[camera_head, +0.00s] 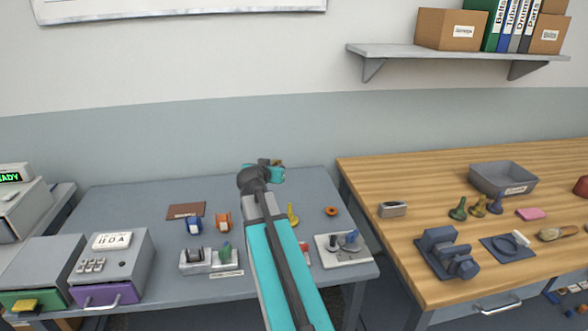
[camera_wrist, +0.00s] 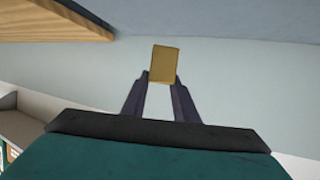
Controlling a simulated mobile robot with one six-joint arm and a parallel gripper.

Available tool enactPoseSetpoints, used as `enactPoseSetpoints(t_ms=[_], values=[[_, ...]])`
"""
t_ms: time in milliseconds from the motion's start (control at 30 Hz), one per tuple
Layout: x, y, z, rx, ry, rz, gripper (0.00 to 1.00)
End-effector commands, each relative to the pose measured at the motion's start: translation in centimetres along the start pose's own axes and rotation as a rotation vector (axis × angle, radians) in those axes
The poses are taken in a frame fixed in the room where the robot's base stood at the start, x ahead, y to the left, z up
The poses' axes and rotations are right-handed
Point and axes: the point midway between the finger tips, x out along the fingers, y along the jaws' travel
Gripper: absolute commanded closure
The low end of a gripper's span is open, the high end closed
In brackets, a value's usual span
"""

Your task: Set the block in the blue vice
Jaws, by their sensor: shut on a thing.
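My gripper (camera_head: 270,165) is raised over the back of the grey table in the head view, small and partly hidden by my own wrist. In the wrist view my gripper (camera_wrist: 162,78) is shut on a tan-yellow block (camera_wrist: 164,62), which sticks out beyond the two dark fingertips. The block is hard to make out in the head view. The dark blue vice (camera_head: 437,240) stands on the wooden bench at the right, well apart from my gripper. From here I cannot tell how wide its jaws are.
The wooden bench (camera_head: 390,165) also holds a grey bin (camera_head: 503,180), a block-like eraser (camera_head: 393,209), several coloured pieces and a dark square mat (camera_head: 508,248). The grey table (camera_head: 130,215) carries bobbins and small fixtures. A shelf (camera_head: 455,53) hangs above the bench.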

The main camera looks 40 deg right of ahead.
Motion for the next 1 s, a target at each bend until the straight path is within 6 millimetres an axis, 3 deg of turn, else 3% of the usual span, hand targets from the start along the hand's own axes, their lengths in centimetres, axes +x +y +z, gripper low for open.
enactPoseSetpoints(t_ms=[400,1000], values=[[-5.6,-9.9,0.7,-0.092,0.007,-0.231,1.0],[-15.7,-22.2,2.2,-0.22,0.009,-0.541,1.0]])
